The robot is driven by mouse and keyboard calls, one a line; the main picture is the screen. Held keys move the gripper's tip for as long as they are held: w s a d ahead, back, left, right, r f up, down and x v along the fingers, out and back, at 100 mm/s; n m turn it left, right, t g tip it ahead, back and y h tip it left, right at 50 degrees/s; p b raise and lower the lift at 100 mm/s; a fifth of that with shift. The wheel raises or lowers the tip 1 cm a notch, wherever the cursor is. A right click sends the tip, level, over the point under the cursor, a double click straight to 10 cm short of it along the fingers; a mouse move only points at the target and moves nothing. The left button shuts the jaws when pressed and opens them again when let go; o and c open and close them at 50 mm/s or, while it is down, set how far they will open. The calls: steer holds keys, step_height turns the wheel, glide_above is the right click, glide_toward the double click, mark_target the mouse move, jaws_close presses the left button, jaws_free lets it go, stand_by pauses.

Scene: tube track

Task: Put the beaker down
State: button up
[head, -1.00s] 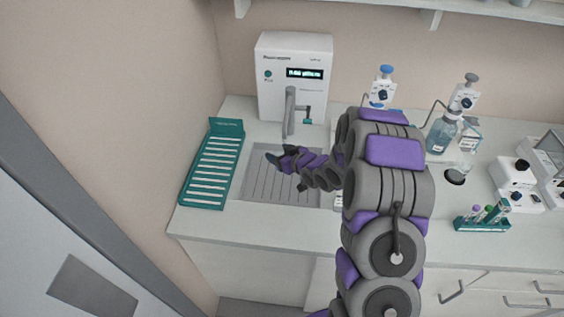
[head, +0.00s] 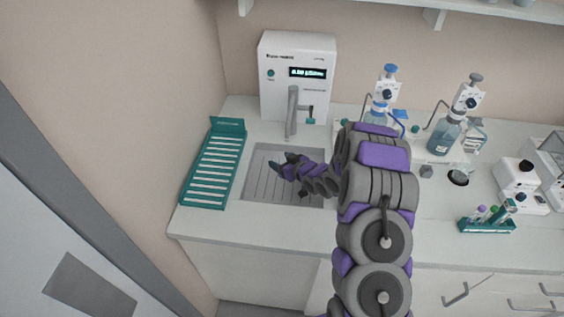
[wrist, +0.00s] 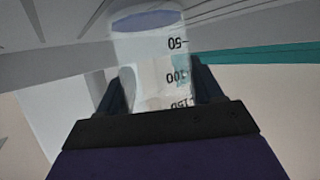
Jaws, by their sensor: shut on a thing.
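A clear beaker (wrist: 150,60) with dark volume marks, 50, 100 and 150, shows between the fingers of my gripper (wrist: 160,80) in the wrist view. The marks read upside down there. The fingers are shut on its sides. In the head view my gripper (head: 283,164) is over the grey ribbed drain area (head: 260,190), below the tap. I cannot make out the beaker in the head view, nor whether it touches the surface below.
A green slotted rack (head: 213,172) lies left of the drain area. A white machine with a lit display (head: 296,75) and a tap (head: 292,110) stand behind. Bottles (head: 446,137) and a green tube rack (head: 487,226) stand to the right. The front counter strip (head: 250,223) is clear.

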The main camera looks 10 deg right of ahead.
steer(key=o, duration=1)
steer(key=shift+d+f, duration=0.1)
steer(key=shift+d, duration=0.4)
steer(key=shift+a, duration=0.2)
